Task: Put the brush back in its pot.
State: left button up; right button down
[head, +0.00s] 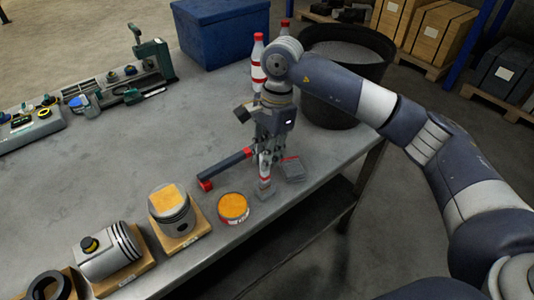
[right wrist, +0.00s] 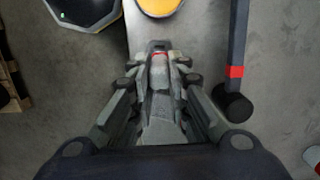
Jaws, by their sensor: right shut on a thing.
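My right gripper (head: 266,157) is shut on the brush (head: 265,186), which points down with grey bristles and a red band. The brush also shows between the fingers in the right wrist view (right wrist: 160,75). The fingers hide its upper part. A round, low pot (head: 233,207) with an orange top and a red and white side stands on the table, left of and nearer than the brush. Part of its orange top shows at the upper edge of the right wrist view (right wrist: 158,5). The brush is outside the pot. My left gripper is not in view.
A dark-handled hammer (head: 226,167) with red parts lies left of my gripper. Pistons (head: 170,205) on wooden stands line the near edge. Bottles (head: 258,62) and a black bin (head: 345,85) stand behind.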

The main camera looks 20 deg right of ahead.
jog(key=shift+f+b, duration=0.45)
jog(key=shift+f, duration=0.1)
jog(key=c, duration=1.5)
grip_release()
jog(key=shift+r, duration=0.1)
jog(key=shift+o, duration=0.2)
notch_tip(320, 180, up, 12)
jog(key=d, duration=0.1)
jog(key=shift+w+d, duration=0.3)
jog(key=shift+d, duration=0.05)
